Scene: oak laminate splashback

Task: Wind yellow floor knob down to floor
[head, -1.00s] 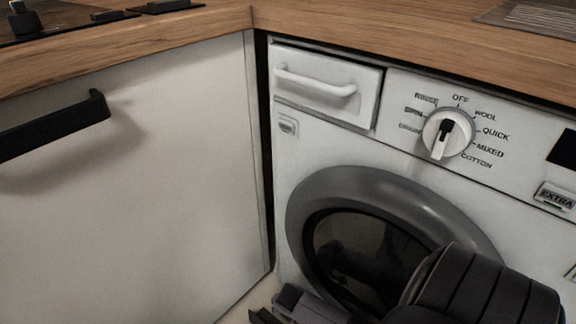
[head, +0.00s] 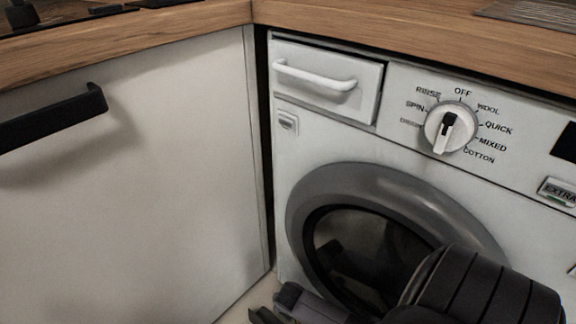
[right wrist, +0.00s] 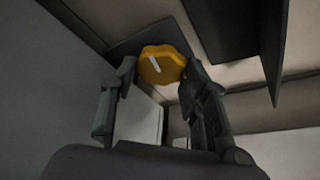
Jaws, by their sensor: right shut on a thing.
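The yellow floor knob (right wrist: 160,66) shows in the right wrist view, with a scalloped edge and a pale pointer mark across its face. My right gripper (right wrist: 158,74) has a dark finger on each side of the knob and is shut on it. The gap between knob and floor cannot be made out. In the head view my right arm reaches down in front of the washing machine door, and part of my right gripper (head: 285,308) shows at the bottom edge. The knob is hidden there. My left gripper is out of view.
The washing machine (head: 410,165) has a round grey door, a drawer with a white handle (head: 315,78) and a white dial (head: 449,127). A white cabinet (head: 150,190) with a black handle stands at the left. A wooden worktop (head: 200,32) runs above both.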

